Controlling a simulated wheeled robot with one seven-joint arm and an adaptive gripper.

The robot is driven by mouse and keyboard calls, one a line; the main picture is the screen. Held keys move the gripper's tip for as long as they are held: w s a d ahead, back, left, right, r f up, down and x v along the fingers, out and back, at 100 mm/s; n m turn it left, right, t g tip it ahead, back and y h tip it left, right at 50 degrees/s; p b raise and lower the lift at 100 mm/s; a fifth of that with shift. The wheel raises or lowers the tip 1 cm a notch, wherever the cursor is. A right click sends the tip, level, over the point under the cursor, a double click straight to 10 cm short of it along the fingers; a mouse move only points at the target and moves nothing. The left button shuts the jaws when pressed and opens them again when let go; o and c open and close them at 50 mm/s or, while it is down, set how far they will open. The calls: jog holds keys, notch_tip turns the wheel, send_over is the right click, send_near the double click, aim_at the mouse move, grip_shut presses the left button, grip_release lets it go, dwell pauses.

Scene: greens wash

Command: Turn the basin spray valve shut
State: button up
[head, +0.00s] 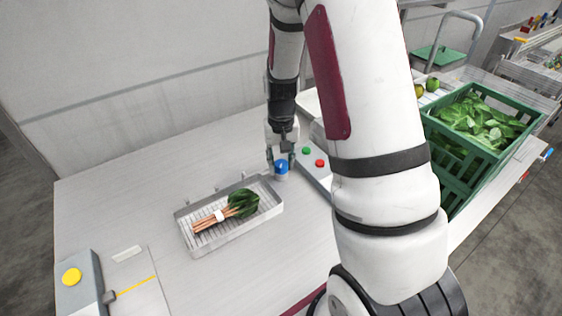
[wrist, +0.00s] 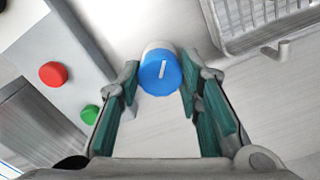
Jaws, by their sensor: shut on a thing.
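The basin spray valve is a round blue knob (head: 281,167) on a pale base, standing on the white counter just behind the right end of the wire tray. In the wrist view the blue knob (wrist: 161,71) carries a white line, tilted slightly from upright in the picture. My gripper (head: 281,160) points down at the knob. In the wrist view its green-padded fingers (wrist: 160,85) stand on both sides of the knob, shut on it. The far side of the knob's base is hidden in the head view.
A wire tray (head: 272,200) holds a bunch of leafy stalks (head: 228,212). A grey box with a green button (head: 306,150) and a red button (head: 319,163) stands close right of the knob. A green crate (head: 462,165) of leaves is at right.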

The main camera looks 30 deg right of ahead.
aim_at(281, 163)
jog(key=shift+w+m, duration=0.1)
jog(key=shift+m, duration=0.5)
jog(key=o, duration=1.2)
jog(key=shift+c, duration=0.2)
notch_tip(281, 163, up, 12)
